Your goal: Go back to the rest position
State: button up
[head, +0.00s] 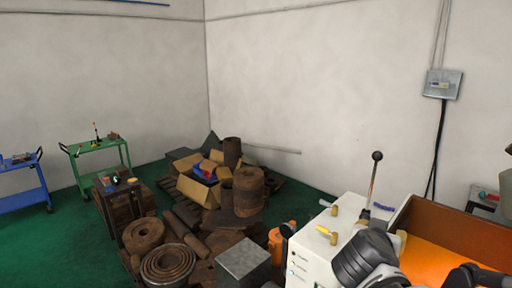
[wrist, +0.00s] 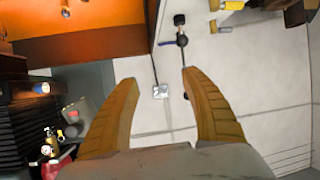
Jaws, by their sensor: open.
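My gripper (wrist: 160,78) shows in the wrist view as two tan, ribbed fingers standing well apart, with nothing between them. Behind the gap is pale wall with a small grey electrical box (wrist: 160,92). In the head view, dark and grey parts of my arm show at the lower right, in front of the machine; the gripper's fingers cannot be made out there. The white machine housing (head: 318,250) has yellow-handled levers and a tall lever with a black knob (head: 377,156). The machine's orange interior (head: 445,262) lies to the right.
A pile of rusty round parts (head: 168,264), boxes and blocks covers the floor left of the machine. A green cart (head: 97,146) and a blue cart (head: 22,188) stand farther left. The electrical box also hangs on the right wall (head: 442,84). Green floor shows between carts and pile.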

jog(key=s+a+f+n+g+y, duration=0.25)
jog(key=s+a+f+y, duration=0.2)
jog(key=s, duration=0.35)
jog(key=s+a+f+n+g+y, duration=0.1)
jog(key=s+a+f+n+y, duration=0.3)
jog(key=s, duration=0.3)
notch_tip(320, 180, down, 22)
jog(key=a+b, duration=0.1)
jog(key=b, duration=2.1)
jog(key=shift+a+f+h+b, duration=0.25)
jog(key=shift+h+b, duration=0.1)
jog(key=shift+b, duration=0.05)
